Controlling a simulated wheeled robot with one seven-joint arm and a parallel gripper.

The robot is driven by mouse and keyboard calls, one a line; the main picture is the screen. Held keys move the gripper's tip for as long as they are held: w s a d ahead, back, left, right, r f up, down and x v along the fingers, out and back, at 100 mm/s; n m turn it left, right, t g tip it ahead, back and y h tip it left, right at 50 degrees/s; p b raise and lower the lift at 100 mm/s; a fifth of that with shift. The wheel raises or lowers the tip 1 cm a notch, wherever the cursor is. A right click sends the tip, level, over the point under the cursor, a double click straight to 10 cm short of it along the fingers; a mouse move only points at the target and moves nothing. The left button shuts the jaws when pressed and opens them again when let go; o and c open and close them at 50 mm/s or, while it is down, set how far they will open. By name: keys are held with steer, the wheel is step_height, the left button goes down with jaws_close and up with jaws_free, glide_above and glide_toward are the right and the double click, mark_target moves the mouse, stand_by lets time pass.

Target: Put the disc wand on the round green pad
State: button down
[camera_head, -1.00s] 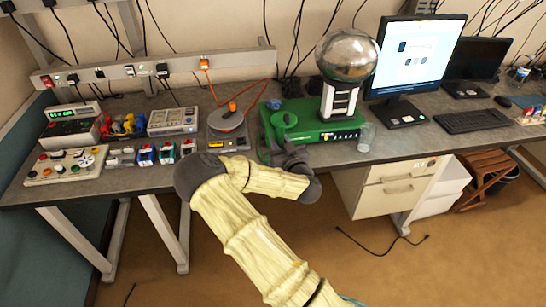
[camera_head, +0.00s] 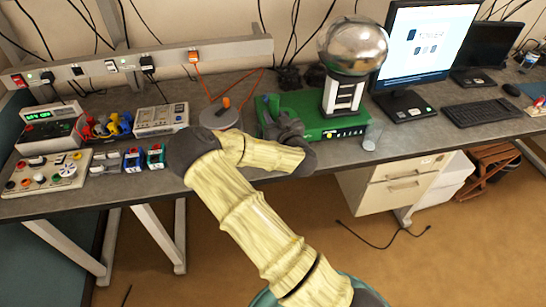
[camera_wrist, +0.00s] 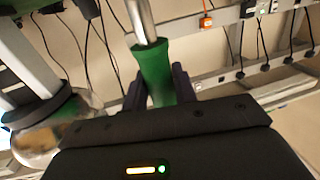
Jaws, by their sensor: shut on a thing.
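My gripper (camera_wrist: 157,86) is shut on the green handle of the disc wand (camera_wrist: 153,62). In the wrist view the handle lies between both fingers, and a metal rod runs from it out of the top edge; the disc is out of that view. In the head view my gripper (camera_head: 284,126) is over the left end of the green generator base (camera_head: 318,107). A small upright green piece (camera_head: 272,103) shows just behind it, perhaps the wand's handle. The round green pad cannot be made out; my gripper covers that part of the base.
A large metal sphere (camera_head: 353,48) on a white column (camera_head: 343,95) stands at the base's right; it also shows in the wrist view (camera_wrist: 38,140). A clear glass (camera_head: 371,135) stands beside the base. A round grey device (camera_head: 219,115) with an orange knob stands left.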

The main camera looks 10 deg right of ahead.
steer(key=shift+s+r, duration=0.1)
steer(key=shift+s, duration=0.05)
steer(key=shift+f+p, duration=0.5)
steer(key=shift+f, duration=2.45)
steer(key=shift+f, duration=0.1)
steer(key=f, duration=0.2)
steer(key=f+p, duration=0.1)
steer(key=shift+w+f, duration=0.2)
steer(key=shift+f, duration=0.15)
steer(key=shift+a+f, duration=0.15)
steer(key=shift+s, duration=0.2)
